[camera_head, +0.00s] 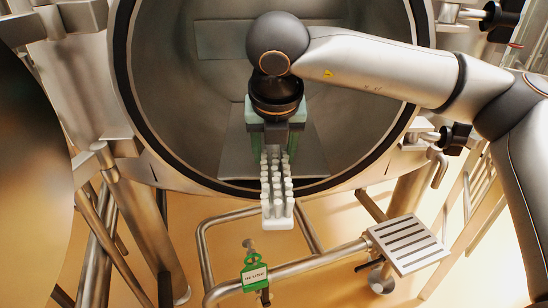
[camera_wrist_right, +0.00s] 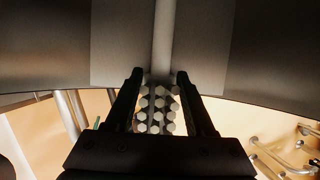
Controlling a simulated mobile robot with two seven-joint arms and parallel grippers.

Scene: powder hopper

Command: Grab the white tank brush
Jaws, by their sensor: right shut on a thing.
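The white tank brush (camera_head: 277,208) shows its head with rows of pale bristle tufts, hanging down in front of the hopper opening's lower rim in the head view. My right gripper (camera_head: 276,150) is shut on it from above, and the gripper hides the part of the brush behind it. In the right wrist view the brush's tufts (camera_wrist_right: 157,112) lie between the two dark fingers (camera_wrist_right: 159,76), and a pale handle runs away toward the top of the picture. My left gripper is not in view.
The round steel hopper opening with a dark rim (camera_head: 119,75) is behind the brush. Below are a bent pipe rail (camera_head: 320,264), a green tag (camera_head: 254,274) and a slotted metal plate (camera_head: 407,243). A large steel vessel (camera_head: 30,170) stands at left.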

